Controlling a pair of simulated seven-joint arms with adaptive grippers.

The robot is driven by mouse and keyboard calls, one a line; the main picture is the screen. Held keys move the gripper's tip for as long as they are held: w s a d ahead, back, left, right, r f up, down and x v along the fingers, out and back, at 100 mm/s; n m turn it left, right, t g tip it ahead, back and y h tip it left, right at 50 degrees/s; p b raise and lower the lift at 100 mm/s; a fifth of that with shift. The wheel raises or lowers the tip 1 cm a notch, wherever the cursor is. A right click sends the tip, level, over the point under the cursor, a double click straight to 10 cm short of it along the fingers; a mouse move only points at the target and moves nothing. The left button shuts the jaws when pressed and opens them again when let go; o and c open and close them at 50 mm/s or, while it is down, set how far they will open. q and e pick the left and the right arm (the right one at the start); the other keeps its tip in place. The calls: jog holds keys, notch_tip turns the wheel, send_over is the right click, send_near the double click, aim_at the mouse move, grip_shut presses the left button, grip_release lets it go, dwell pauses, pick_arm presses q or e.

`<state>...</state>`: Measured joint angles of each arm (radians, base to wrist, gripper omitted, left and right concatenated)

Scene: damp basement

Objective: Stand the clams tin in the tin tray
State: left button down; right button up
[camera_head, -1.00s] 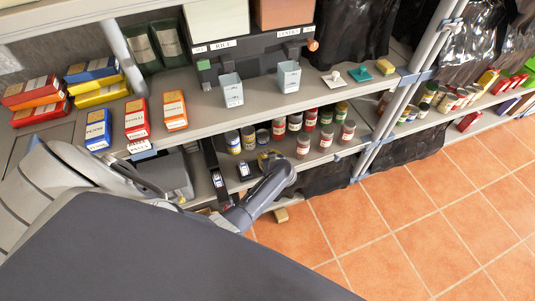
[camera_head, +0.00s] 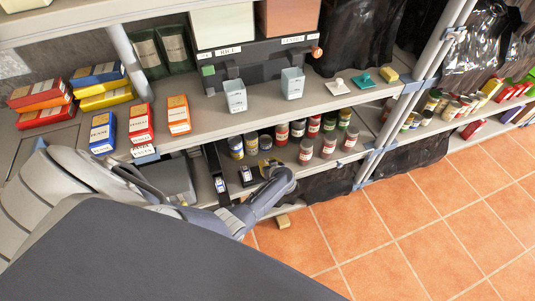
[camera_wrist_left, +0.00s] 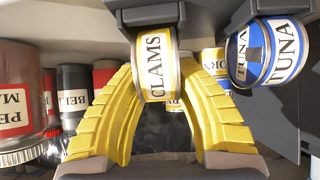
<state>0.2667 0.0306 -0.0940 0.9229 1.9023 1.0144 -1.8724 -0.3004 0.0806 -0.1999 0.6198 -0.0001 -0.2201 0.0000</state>
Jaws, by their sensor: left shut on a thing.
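The clams tin (camera_wrist_left: 157,66), with a cream and yellow label, is between the yellow fingers of my left gripper (camera_wrist_left: 157,75) in the left wrist view. The fingers are shut on its sides. A dark grey part (camera_wrist_left: 148,13) adjoins the tin's upper end. In the head view my left gripper (camera_head: 267,164) is over the lower shelf, and its fingers are small and partly hidden by my arm. A narrow dark tray (camera_head: 212,162) runs back into this shelf, left of the gripper; I cannot tell surely whether it is the tin tray. My right gripper is out of view.
Jars (camera_wrist_left: 22,105) stand close on the left. Several jars and tins, including a red-lidded jar (camera_head: 306,150), stand on the lower shelf. The upper shelf (camera_head: 205,112) overhangs them.

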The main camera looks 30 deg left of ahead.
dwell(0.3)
pick_arm(q)
jog(key=c, duration=1)
grip_release()
jog(key=shift+s+d, duration=0.1)
